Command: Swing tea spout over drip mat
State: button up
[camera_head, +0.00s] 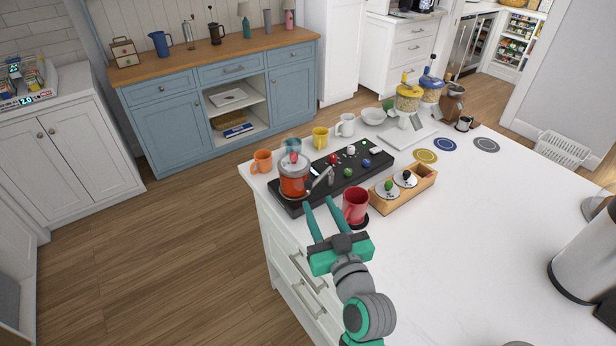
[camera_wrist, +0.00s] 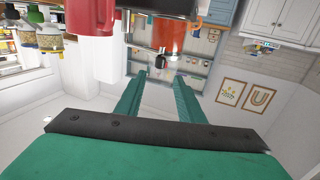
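The tea dispenser (camera_head: 294,178), a clear vessel of orange-red tea with a red knob on its lid, stands at the near left end of a black station (camera_head: 335,180). Its grey spout (camera_head: 323,179) points to the right, toward the red mug. In the wrist view the dispenser (camera_wrist: 178,38) is at the top, with a dark spout piece (camera_wrist: 162,51) before it. The red mug (camera_head: 355,205) stands on a dark round mat (camera_head: 361,223), probably the drip mat. My gripper (camera_head: 319,205) is open and empty, its fingers reaching toward the spout, left of the mug.
A wooden box with lidded jars (camera_head: 405,197) stands right of the mug.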

aim_at(310, 186)
jog(key=x, duration=0.9)
jog(key=shift+w+a, duration=0.1)
jog(key=shift+w, duration=0.2)
grip_shut()
